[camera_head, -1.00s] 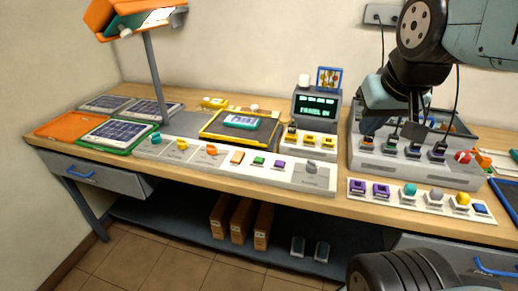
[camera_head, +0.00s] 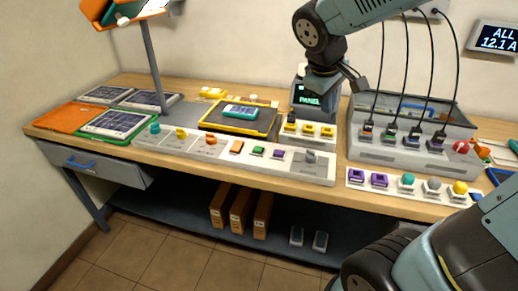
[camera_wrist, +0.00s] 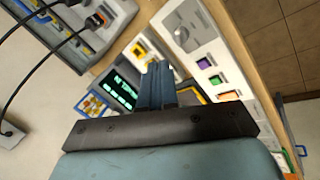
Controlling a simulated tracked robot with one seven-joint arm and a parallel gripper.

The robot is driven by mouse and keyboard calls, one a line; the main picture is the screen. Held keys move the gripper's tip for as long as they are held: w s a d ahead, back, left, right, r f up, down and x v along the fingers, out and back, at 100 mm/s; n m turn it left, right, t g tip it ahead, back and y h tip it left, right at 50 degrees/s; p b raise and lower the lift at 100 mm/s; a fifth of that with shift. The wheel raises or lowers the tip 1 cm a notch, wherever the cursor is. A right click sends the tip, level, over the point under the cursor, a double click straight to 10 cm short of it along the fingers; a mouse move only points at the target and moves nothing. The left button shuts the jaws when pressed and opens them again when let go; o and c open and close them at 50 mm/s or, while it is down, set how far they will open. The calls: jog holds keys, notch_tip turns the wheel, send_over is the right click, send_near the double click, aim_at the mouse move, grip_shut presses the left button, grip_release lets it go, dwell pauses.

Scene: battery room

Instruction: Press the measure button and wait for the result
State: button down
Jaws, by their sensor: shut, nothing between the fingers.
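The dark meter (camera_head: 302,98) with a green-lit display stands at the back of the bench, partly hidden behind my gripper (camera_head: 330,103). Its display (camera_wrist: 122,90) shows lit green characters in the wrist view, too small to read surely. I cannot tell which part is the measure button. My gripper is shut and empty, over the meter's right side; in the wrist view its fingers (camera_wrist: 157,75) show beside the display. Contact is not visible.
A long pale strip (camera_head: 225,158) with coloured buttons and a grey knob runs along the front. A grey case (camera_head: 395,155) with black cables stands right. A yellow-framed mat (camera_head: 207,123) holds a teal device. A lamp post (camera_head: 154,75) and solar panels (camera_head: 117,125) are left.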

jog(key=w+a+f+n+h, duration=0.2)
jog(key=w+a+f+n, duration=0.3)
jog(key=w+a, duration=0.2)
jog(key=n+t+h, duration=0.1)
jog(key=n+t, duration=0.2)
jog(key=n, duration=0.3)
send_over(257, 150)
notch_tip(257, 150, down, 5)
jog(key=shift+a, duration=0.1)
jog(key=shift+f, duration=4.45)
jog(key=shift+f, duration=0.15)
jog(key=shift+f, duration=0.2)
